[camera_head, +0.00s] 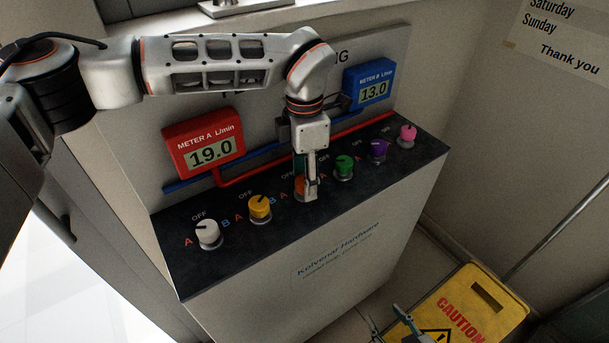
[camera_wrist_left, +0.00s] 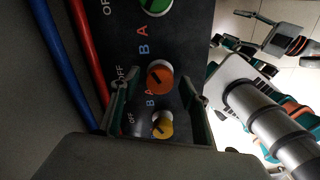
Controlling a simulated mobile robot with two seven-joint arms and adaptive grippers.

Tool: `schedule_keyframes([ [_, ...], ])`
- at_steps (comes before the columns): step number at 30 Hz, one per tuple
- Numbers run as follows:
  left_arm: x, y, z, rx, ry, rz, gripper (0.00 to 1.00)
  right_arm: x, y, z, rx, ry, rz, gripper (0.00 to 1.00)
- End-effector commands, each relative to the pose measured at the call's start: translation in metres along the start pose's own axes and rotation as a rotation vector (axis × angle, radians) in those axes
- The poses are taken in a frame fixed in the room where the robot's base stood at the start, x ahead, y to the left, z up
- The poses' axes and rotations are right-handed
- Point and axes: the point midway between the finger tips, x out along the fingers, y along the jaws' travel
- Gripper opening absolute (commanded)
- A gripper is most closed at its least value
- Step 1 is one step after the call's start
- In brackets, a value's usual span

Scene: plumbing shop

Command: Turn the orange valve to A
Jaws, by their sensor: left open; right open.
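The orange valve (camera_head: 299,187) is a round knob in the row on the black panel top, partly hidden by my left gripper (camera_head: 309,190) in the head view. In the left wrist view the orange valve (camera_wrist_left: 160,76) shows between the two spread fingers of my left gripper (camera_wrist_left: 162,90), with a dark pointer mark on its top. An orange A (camera_wrist_left: 149,92) and a blue B (camera_wrist_left: 142,50) lie on opposite sides of it. I cannot tell whether the fingers touch it. My right gripper (camera_head: 388,322) is open and empty, low at the front, away from the panel.
White (camera_head: 208,231), yellow (camera_head: 260,207), green (camera_head: 344,166), purple (camera_head: 378,149) and pink (camera_head: 407,135) knobs share the panel. Red meter A (camera_head: 204,143) reads 19.0 and blue meter B (camera_head: 370,84) reads 13.0. A yellow caution sign (camera_head: 490,310) stands at lower right.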

Motion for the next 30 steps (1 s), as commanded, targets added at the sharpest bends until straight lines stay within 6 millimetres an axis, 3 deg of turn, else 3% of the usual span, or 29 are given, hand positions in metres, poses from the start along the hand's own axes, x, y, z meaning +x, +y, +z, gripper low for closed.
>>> schedule_keyframes([
  [6, 0.0005, -0.0001, 0.0001, 0.000, 0.000, 0.000, 0.45, 0.0000, -0.0001, -0.0005, 0.001, 0.001, 0.000, 0.45],
  [11, 0.0005, -0.0001, 0.0001, 0.001, 0.000, 0.000, 0.07, -0.0002, -0.0001, -0.0022, 0.002, 0.003, 0.001, 0.45],
  [22, 0.0003, -0.0001, 0.0002, -0.031, 0.000, 0.000, 0.07, -0.0003, -0.0002, -0.0042, 0.003, 0.007, 0.001, 0.45],
  [30, 0.0005, 0.0002, 0.0001, -0.183, 0.000, 0.002, 0.07, 0.0004, -0.0007, -0.0021, 0.003, 0.005, 0.001, 0.45],
])
